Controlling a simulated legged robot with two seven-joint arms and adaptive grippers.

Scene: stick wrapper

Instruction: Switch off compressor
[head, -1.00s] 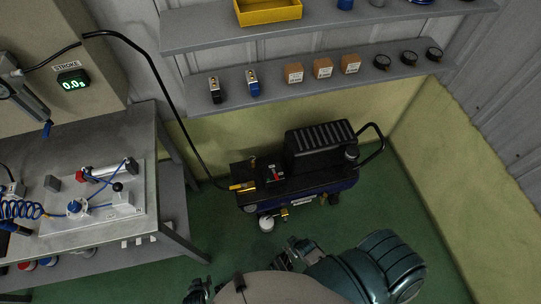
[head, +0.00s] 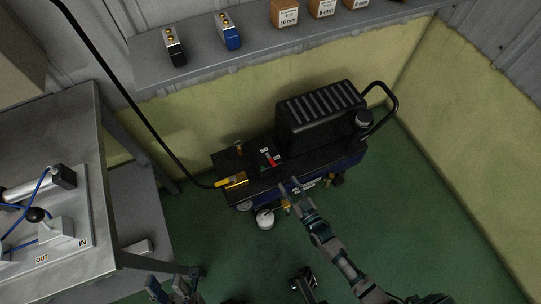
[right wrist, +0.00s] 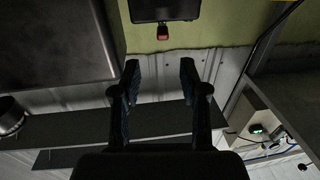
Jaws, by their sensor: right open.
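The black-and-blue compressor (head: 330,169) stands on the green floor by the wall. A red switch (head: 271,161) sits on a dark box on its top, left of the ribbed motor housing (head: 320,118). The red switch also shows at the top of the right wrist view (right wrist: 162,33), beyond the fingertips. My right gripper (head: 292,188) is open and empty, its fingertips over the compressor's front edge, apart from the switch; both fingers show in the wrist view (right wrist: 160,66). My left gripper (head: 172,286) is low at the left, away from the compressor; its jaws are unclear.
A black hose (head: 130,100) runs to a yellow fitting (head: 233,181) at the compressor's left end. A shelf (head: 260,48) with small parts hangs above. A metal workbench (head: 60,130) stands left. Floor right of the compressor is clear.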

